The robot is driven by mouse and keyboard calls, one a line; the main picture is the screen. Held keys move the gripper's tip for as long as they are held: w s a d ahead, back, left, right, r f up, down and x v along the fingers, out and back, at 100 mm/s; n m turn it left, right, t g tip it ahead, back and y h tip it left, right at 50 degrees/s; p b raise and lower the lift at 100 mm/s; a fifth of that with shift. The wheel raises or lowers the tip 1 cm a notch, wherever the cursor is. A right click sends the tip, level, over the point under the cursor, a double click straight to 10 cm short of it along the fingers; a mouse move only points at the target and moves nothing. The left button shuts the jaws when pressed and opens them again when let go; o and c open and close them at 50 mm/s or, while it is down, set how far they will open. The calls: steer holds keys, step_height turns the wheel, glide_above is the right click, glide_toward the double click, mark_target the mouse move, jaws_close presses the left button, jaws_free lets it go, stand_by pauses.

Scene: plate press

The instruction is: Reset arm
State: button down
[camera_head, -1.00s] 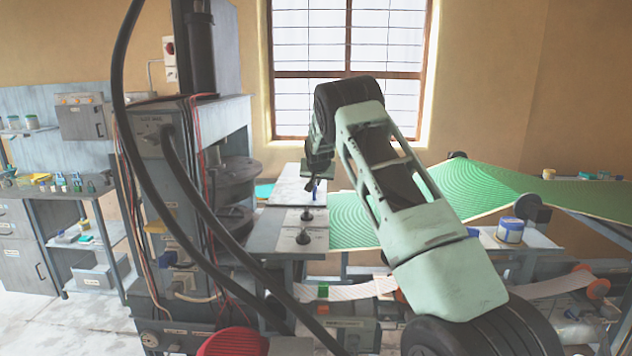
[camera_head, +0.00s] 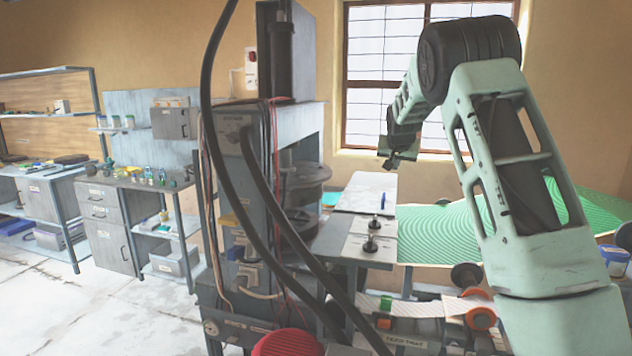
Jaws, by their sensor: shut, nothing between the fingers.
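My arm rises from the lower right of the head view and bends over at the top. The side table (camera_head: 345,240) of the press carries two small dark knobs (camera_head: 372,235) and a pale board with a blue pen-like item (camera_head: 383,199). My gripper is clear of all of these.
Thick black hoses (camera_head: 262,215) run down in front of the press. A green wavy sheet (camera_head: 440,228) spreads behind my arm. A red round cover (camera_head: 287,343) is at the bottom. Workbenches (camera_head: 120,210) stand on the left, with open floor (camera_head: 90,300) before them.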

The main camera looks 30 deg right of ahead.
steer(key=s+a+f+n+g+y, duration=0.1)
steer(key=s+a+f+n+y, duration=0.15)
steer(key=a, duration=1.15)
steer(key=s+a+f+n+y, duration=0.2)
steer(key=s+a+n, duration=0.1)
steer(key=a, duration=1.2)
steer(key=s+a+f+n+g+y, duration=0.1)
steer(key=s+a+f+n+y, duration=0.15)
steer(key=a, duration=1.15)
steer(key=s+a+f+n+g+y, duration=0.15)
steer(key=s+a+n, duration=0.35)
steer(key=s+a, duration=0.8)
steer(key=s+f+n+g, duration=0.1)
steer(key=s+f+n, duration=0.1)
steer(key=s, duration=0.7)
steer(key=s+a+f+n+g+h, duration=0.1)
steer(key=s+n+g, duration=0.1)
steer(key=s, duration=0.8)
steer(key=shift+s+a+f+n, duration=0.15)
steer(key=shift+f+n, duration=0.2)
steer(key=shift+n, duration=0.15)
steer(key=shift+h, duration=0.25)
